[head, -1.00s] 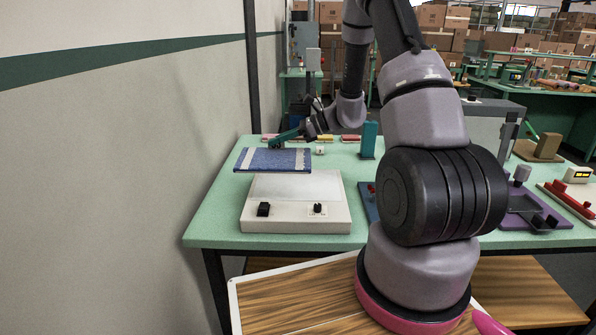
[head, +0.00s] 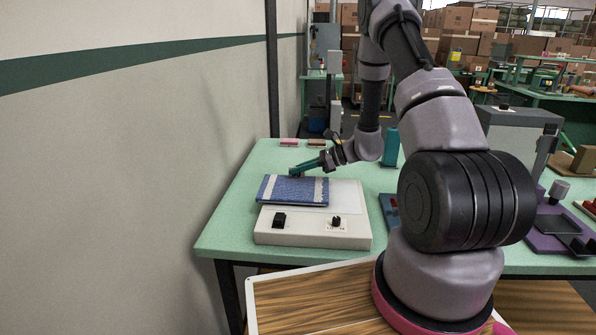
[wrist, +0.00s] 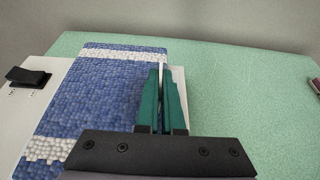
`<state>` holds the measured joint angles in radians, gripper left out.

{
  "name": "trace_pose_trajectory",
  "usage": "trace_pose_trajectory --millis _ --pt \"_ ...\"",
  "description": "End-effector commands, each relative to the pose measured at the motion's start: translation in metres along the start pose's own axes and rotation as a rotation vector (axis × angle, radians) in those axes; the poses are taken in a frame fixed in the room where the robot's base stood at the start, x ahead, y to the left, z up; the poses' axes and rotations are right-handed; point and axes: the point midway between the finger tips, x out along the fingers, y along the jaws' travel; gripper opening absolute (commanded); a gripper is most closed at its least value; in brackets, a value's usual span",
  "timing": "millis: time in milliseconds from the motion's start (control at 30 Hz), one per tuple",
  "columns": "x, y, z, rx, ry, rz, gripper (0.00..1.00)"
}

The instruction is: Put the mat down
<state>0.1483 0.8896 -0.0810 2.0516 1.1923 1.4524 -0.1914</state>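The mat (head: 290,190) is blue with pale bands near its ends. It lies flat over the left back part of the white box (head: 310,233), touching it or just above it; I cannot tell which. My gripper (head: 298,172) has teal fingers and is at the mat's far edge. In the wrist view the fingers (wrist: 162,95) are close together at the edge of the mat (wrist: 105,90), with a thin pale strip between them. They look shut on that edge, whose gripped part is hidden.
The box carries a black switch (head: 279,220) and a knob (head: 336,221) at its front. The green table (head: 225,235) is bare left of the box. A teal block (head: 390,148) stands behind, and a purple fixture (head: 552,232) sits at the right. A wall runs along the left.

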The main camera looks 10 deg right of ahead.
Motion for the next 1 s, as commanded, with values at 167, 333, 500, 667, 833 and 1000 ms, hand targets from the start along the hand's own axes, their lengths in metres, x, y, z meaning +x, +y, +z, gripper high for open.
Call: trace_pose_trajectory --millis 167,333,500,667,833,1000 --pt "0.001 -0.001 -0.003 -0.002 -0.001 -0.001 0.0" --pt "0.002 0.0 -0.005 -0.001 -0.001 -0.001 0.0" --pt "0.003 0.0 -0.006 -0.001 0.0 -0.001 0.34" --pt "0.003 0.0 -0.006 -0.001 0.0 -0.001 0.34" --pt "0.002 0.0 -0.004 -0.002 0.0 -0.001 0.34" --pt "-0.019 -0.001 -0.003 -0.001 0.0 -0.005 0.34"
